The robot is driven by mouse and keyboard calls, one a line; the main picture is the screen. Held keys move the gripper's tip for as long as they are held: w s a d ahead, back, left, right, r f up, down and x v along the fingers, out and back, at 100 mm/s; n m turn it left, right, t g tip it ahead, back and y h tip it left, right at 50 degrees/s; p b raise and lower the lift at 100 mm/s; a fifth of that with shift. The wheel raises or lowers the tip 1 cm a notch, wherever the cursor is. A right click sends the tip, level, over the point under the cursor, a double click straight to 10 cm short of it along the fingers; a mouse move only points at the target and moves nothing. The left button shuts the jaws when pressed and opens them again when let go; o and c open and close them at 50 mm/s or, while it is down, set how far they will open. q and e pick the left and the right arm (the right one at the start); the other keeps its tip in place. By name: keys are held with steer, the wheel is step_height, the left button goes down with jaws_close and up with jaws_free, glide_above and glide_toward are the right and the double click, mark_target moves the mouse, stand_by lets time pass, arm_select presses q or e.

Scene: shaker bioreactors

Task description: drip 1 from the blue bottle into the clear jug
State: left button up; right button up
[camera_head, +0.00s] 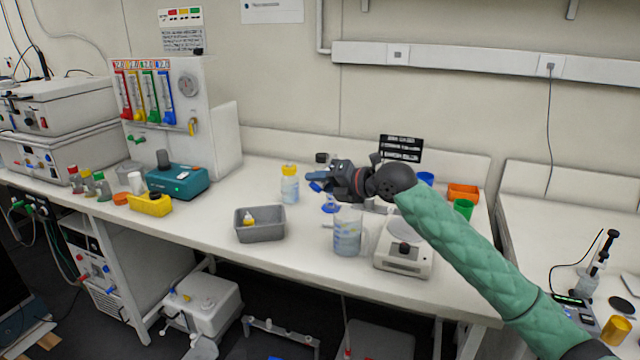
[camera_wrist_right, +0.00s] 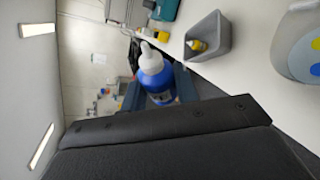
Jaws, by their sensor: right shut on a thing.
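My right gripper (camera_head: 318,180) is above the bench, higher than the clear jug (camera_head: 347,236), and is shut on the blue bottle. In the right wrist view the blue bottle (camera_wrist_right: 157,82) sits between the fingers, its white nozzle cap (camera_wrist_right: 149,53) pointing to the upper left of the picture. The bottle appears tipped well over; its exact tilt is unclear. In the head view the gripper largely hides it. The jug stands upright on the bench with a handle on its right. A clear vessel with coloured dots, seemingly this jug, is cut off in the wrist view (camera_wrist_right: 302,45). My left gripper is not in view.
A grey bin (camera_head: 260,232) with a small yellow-capped bottle inside stands left of the jug. A yellow-capped bottle (camera_head: 290,188) stands behind it. A white scale (camera_head: 403,257) is close to the jug's right. Green (camera_head: 464,209) and orange (camera_head: 463,192) containers stand farther right.

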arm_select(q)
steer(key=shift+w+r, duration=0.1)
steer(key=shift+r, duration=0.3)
arm_select(e)
steer(key=shift+w, duration=0.1)
